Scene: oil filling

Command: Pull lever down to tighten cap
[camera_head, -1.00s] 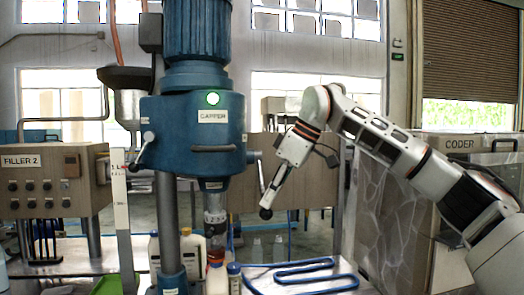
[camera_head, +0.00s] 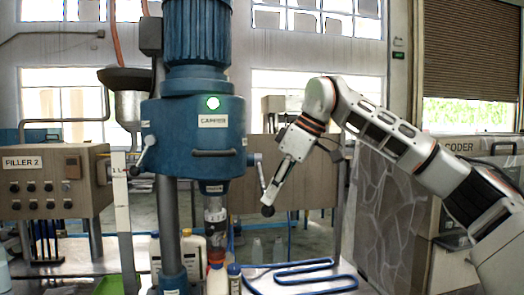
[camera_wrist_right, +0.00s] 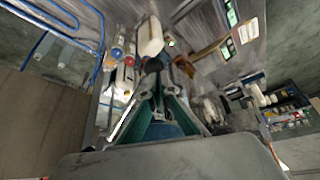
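The blue capper (camera_head: 195,135) stands left of centre in the head view, with a green light on its front. Its lever (camera_head: 260,173) hangs down from the right side and ends in a black knob (camera_head: 267,210). The knob also shows in the wrist view (camera_wrist_right: 153,66). My right gripper (camera_head: 271,193) comes in from the right, and its fingers (camera_wrist_right: 158,84) close together at the knob end of the lever. My left gripper is out of view.
Other bottles (camera_head: 192,252) stand beside the capper column. Blue tubing (camera_head: 305,272) lies on the bench to the right. The Filler 2 box (camera_head: 45,190) is at the left. The coder cabinet (camera_head: 395,215) stands behind my right arm.

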